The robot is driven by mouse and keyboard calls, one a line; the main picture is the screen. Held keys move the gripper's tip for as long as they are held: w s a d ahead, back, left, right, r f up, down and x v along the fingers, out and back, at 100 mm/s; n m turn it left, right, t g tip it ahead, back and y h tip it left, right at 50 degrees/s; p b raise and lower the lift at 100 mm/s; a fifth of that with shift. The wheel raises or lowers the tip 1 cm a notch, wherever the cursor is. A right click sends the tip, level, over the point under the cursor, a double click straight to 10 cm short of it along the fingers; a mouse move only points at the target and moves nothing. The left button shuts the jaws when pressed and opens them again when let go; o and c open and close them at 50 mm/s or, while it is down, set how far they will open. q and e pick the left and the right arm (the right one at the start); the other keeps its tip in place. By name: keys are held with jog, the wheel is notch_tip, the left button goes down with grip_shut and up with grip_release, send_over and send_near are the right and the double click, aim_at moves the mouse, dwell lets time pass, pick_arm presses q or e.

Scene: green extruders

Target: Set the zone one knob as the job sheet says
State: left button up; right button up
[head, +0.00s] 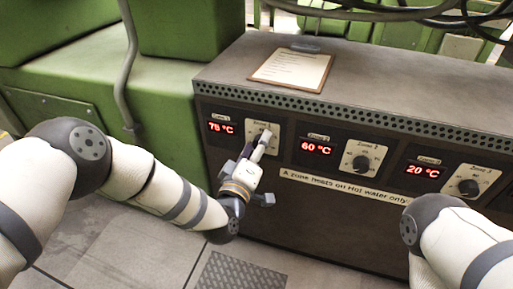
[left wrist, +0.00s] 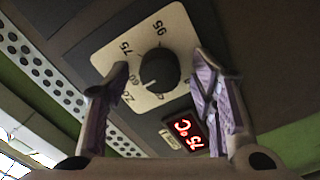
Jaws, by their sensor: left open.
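The zone one knob (left wrist: 159,69) is black and round on a pale dial plate (left wrist: 183,36) in the left wrist view. The plate shows 95, 75, 60 and 20. A light mark on the knob points to its lower left; its exact setting is unclear. The zone one display (head: 221,128) reads 75 °C, also in the left wrist view (left wrist: 187,131). My left gripper (head: 257,150) is open in front of the plate, its fingers spread either side of the knob in the wrist view, with no visible contact. The job sheet (head: 291,69) lies on the cabinet top, its writing too small to read.
Zone two's display (head: 317,148) reads 60 °C, beside its knob (head: 361,163). The third display (head: 423,170) reads 20 °C, beside its knob (head: 468,187). Green machinery (head: 100,85) stands left. My right arm is in front at right.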

pick_arm(q)
jog(key=v, duration=1.2)
